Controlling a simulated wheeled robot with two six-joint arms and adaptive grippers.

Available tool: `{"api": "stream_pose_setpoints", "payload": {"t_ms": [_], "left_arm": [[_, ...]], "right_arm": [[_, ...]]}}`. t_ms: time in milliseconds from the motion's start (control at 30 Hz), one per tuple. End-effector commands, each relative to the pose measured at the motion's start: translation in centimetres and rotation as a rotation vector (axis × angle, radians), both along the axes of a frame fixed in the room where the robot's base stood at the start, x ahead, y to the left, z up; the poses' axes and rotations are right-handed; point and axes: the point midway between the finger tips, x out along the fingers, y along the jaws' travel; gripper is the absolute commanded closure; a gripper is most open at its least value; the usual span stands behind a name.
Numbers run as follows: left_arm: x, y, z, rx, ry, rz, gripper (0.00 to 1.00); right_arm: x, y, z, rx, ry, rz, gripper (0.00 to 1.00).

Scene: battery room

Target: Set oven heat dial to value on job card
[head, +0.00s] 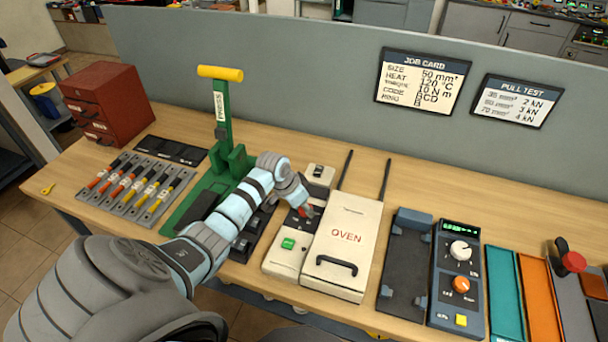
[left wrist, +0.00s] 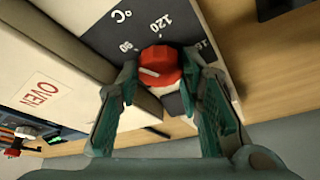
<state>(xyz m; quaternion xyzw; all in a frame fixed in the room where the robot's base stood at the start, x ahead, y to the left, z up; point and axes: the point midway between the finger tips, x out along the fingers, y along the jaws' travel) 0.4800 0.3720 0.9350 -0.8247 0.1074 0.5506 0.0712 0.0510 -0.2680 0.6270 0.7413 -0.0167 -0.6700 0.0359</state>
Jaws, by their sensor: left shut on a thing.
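The job card (head: 420,82) on the back panel reads HEAT 120 °C. The white oven (head: 343,240) stands on the bench, with a control strip (head: 290,250) on its left side. A red heat dial (left wrist: 160,68) sits on the strip's dark scale, which has °C and 120 printed on it. The dial's white mark points left in the left wrist view, to the left of 120. My left gripper (left wrist: 165,85) is shut on the dial, one finger on each side. In the head view, the gripper (head: 305,205) partly hides the dial. My right gripper is not in view.
A green press (head: 222,120) with a yellow handle stands left of the oven. A grey unit with a white and an orange knob (head: 461,284) stands to the right. A green button (head: 288,243) is on the strip's front, near my left arm.

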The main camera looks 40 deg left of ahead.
Motion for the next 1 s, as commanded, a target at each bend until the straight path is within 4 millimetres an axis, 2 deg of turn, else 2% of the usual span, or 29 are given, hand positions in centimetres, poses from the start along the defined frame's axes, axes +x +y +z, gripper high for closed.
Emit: {"api": "stream_pose_setpoints", "payload": {"t_ms": [367,1000], "left_arm": [[0.2,0.2,-0.3,0.001,-0.003,-0.353,0.94],[0.5,0.3,-0.4,0.001,-0.004,-0.910,0.94]], "right_arm": [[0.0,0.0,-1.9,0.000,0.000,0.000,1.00],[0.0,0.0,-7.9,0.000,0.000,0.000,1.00]]}}
